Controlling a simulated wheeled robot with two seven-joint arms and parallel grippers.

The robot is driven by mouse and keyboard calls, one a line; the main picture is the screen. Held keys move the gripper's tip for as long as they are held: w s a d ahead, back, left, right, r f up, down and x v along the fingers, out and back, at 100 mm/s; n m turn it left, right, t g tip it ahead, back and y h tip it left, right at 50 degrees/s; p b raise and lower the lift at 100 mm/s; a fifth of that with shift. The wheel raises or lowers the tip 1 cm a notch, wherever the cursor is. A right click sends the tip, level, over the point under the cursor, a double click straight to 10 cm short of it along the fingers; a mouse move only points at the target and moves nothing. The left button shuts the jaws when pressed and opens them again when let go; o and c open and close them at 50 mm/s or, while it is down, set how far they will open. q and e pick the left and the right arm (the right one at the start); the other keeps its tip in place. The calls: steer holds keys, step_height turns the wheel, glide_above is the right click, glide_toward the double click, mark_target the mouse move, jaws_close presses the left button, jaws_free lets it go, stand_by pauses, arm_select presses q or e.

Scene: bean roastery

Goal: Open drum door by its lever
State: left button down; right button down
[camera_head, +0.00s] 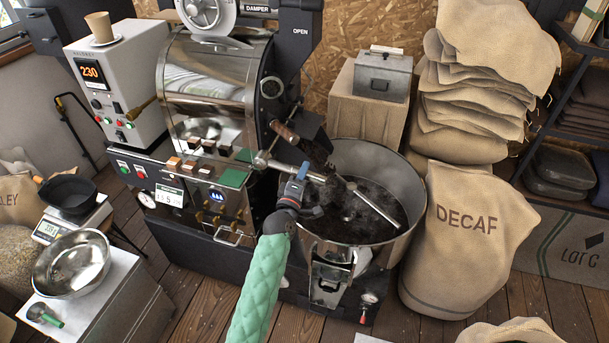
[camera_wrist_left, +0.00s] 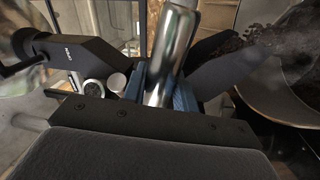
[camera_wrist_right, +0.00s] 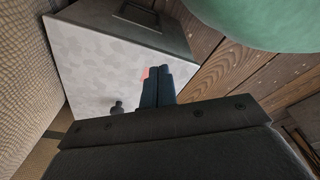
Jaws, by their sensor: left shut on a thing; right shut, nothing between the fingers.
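The roaster drum (camera_head: 205,85) is a shiny cylinder with a dark front plate (camera_head: 272,88). A silver lever (camera_head: 285,167) sticks out from its front, toward the right. My left gripper (camera_head: 301,173) is at this lever. In the left wrist view, the blue fingers (camera_wrist_left: 168,98) are shut around the shiny metal bar (camera_wrist_left: 174,45). Dark beans (camera_head: 318,158) pour from the drum front into the round cooling bin (camera_head: 392,160). The drum door itself is hard to make out behind the beans and lever. My right gripper (camera_wrist_right: 157,85) shows only in its wrist view, shut and empty.
A stirring arm (camera_head: 375,205) lies across the beans in the bin. A DECAF sack (camera_head: 465,240) stands close on the right. The control panel (camera_head: 190,195) is left of my left gripper. A steel bowl (camera_head: 72,262) stands on a white box at the left.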

arm_select(q)
steer(key=shift+r, duration=0.1)
steer(key=c, duration=1.3)
jaws_free()
steer(key=shift+o, duration=0.9)
steer(key=shift+s+a, duration=0.1)
steer(key=shift+s, duration=0.05)
arm_select(e)
steer(key=w+r+b, duration=0.1)
steer(key=w+a+r+b, duration=0.1)
steer(key=shift+w+a+r+b, duration=0.2)
steer(key=shift+a+r+b, duration=0.05)
steer(key=shift+b, duration=0.1)
arm_select(q)
steer(key=v, duration=0.7)
steer(key=shift+s, duration=0.2)
arm_select(e)
steer(key=shift+w+a+r, duration=0.25)
steer(key=shift+w+r, duration=0.2)
steer(key=shift+r, duration=0.35)
arm_select(q)
steer(key=shift+a, duration=0.1)
